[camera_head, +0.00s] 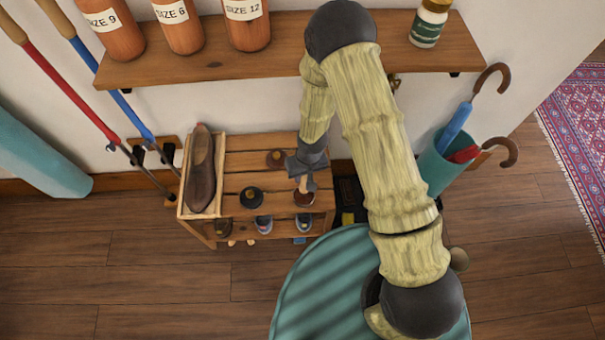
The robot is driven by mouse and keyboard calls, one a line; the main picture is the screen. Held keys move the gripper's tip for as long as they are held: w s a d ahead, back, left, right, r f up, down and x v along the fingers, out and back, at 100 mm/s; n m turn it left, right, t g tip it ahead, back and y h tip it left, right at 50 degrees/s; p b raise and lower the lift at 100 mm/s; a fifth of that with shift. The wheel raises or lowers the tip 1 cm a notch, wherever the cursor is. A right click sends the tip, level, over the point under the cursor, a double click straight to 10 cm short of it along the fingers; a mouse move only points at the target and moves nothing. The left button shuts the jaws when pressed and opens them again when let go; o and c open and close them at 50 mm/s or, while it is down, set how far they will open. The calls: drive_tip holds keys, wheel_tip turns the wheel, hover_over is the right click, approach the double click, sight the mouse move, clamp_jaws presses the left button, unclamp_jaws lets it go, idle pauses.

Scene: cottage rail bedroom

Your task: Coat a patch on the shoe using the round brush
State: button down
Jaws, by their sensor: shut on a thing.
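A dark brown shoe (201,166) lies lengthwise on a pale wooden tray (183,204) at the left end of a slatted wooden rack. My gripper (302,174) is over the right end of the rack, well to the right of the shoe, and points down. It is shut on the round brush (303,184), whose pale handle shows below the fingers. A dark brown round shape lies at the handle's lower end. I cannot tell whether it is the brush head or an open polish tin beneath it. The shoe is not touched.
A dark round tin (251,196) and a brown round piece (277,158) sit on the rack (240,142). Small shoes stand on its lower level. A wall shelf (200,69) with bottles overhangs behind. An umbrella stand (441,168) is at right, long-handled poles at left.

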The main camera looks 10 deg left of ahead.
drive_tip(key=shift+r+p, duration=2.4)
drive_tip(key=shift+r, duration=0.85)
drive_tip(key=shift+f, duration=0.1)
